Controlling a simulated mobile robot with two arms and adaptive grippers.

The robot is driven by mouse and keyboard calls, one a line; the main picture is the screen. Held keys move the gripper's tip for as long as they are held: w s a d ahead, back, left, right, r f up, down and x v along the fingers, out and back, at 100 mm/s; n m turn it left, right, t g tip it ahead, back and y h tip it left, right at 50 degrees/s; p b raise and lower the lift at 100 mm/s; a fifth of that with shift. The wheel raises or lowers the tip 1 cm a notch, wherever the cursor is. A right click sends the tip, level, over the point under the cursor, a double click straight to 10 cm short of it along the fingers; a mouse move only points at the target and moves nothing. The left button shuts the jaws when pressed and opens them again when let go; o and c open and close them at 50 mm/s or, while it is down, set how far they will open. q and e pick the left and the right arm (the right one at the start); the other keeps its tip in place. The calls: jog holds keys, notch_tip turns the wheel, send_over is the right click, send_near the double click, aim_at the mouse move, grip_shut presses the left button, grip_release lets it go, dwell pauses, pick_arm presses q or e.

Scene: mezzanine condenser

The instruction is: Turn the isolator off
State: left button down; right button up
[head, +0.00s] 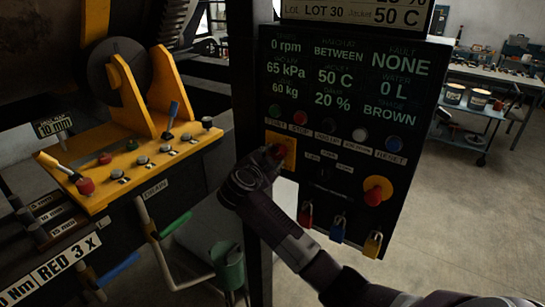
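The control panel (345,100) is dark, with a lit readout on its upper part. At its left edge is a square yellow plate with a red handle (279,151), which looks like the isolator. My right gripper (272,160) is right at this red handle, its fingertips over the lower left of the plate and partly covering the handle. I cannot tell whether the fingers are closed on it, nor which way the handle points. My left gripper is not in view.
A round yellow plate with a red knob (374,195) sits lower right on the panel. Red, blue and yellow padlocks (338,229) hang below. A row of buttons (329,125) runs above. A yellow lever console (130,160) stands left. Open floor (460,220) lies right.

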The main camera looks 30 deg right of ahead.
jog(key=shift+c, duration=0.7)
grip_shut()
